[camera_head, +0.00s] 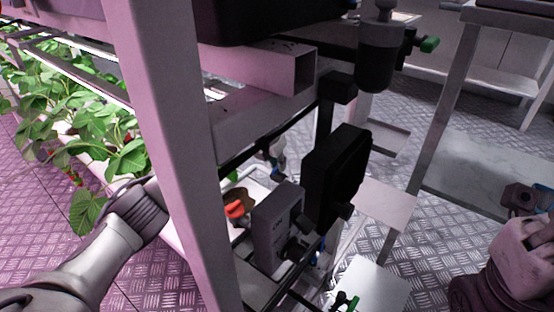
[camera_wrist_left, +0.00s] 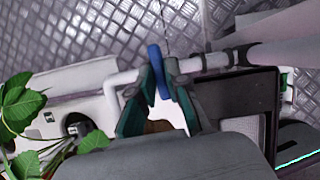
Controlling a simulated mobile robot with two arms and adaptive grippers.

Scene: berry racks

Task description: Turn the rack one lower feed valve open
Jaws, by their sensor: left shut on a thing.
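In the left wrist view, a blue valve handle (camera_wrist_left: 156,70) stands between the fingertips of my left gripper (camera_wrist_left: 161,68). The dark teal fingers are shut on it. In the head view, my left arm passes behind the pale rack post, which hides most of the gripper. A small blue part (camera_head: 276,173) shows just right of that post; I cannot tell for certain that it is the same handle. My right arm (camera_head: 522,258) shows at the right edge, its fingers out of the picture.
The rack post (camera_head: 165,130) stands between the camera and my left gripper. A grey box (camera_head: 277,225) and a black box (camera_head: 337,175) are mounted to its right. Leafy plants (camera_head: 80,115) grow at the left.

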